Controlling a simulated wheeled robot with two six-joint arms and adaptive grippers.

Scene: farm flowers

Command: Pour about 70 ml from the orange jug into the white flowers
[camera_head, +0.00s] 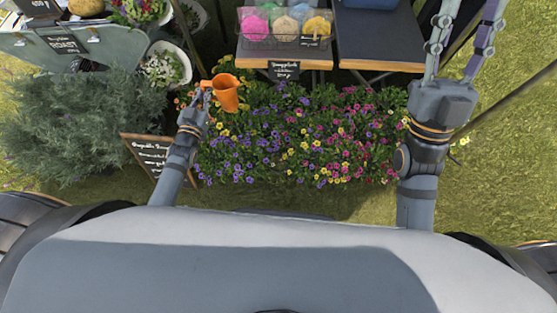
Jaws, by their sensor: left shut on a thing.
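The orange jug (228,98) is held up over the left end of the colourful flower bed, its mouth towards the top of the picture. I cannot tell how far it tilts or what is inside. My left gripper (207,88) is shut on the jug's handle at its left side. White flowers (160,69) grow in a white pot (184,66) to the left of the jug and a little farther back, apart from it. My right gripper (467,28) is at the top right, its fingers spread and empty, with the tips cut off by the frame edge.
A bed of purple, yellow and pink flowers (300,135) fills the middle. A bushy grey-green plant (80,125) and a chalkboard sign (152,155) stand left. A wooden table (380,45) and a crate of coloured balls (285,27) are behind. Open grass lies right.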

